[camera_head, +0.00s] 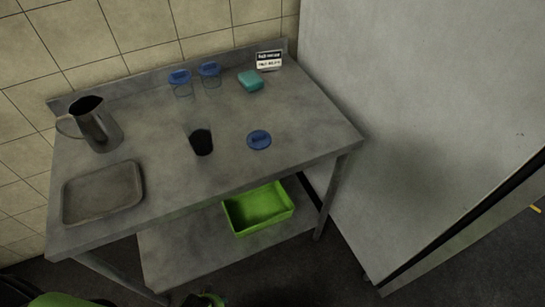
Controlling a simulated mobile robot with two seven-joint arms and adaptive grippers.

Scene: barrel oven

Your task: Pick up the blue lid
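A round blue lid (259,139) lies flat on the grey metal table (235,165), right of the middle and towards the front edge. Nothing touches it. To its left stands a clear jar with dark contents (202,143), with no lid visible on it. Two clear jars with blue lids, a left one (180,77) and a right one (209,70), stand at the back of the table. I cannot make out either of my grippers in the head view.
A metal pitcher (95,124) and a grey tray (103,191) are on the table's left side. A teal block (251,80) and a small sign (269,60) are at the back right. A green crate (240,225) sits on the lower shelf. A large grey cabinet (420,110) stands at right.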

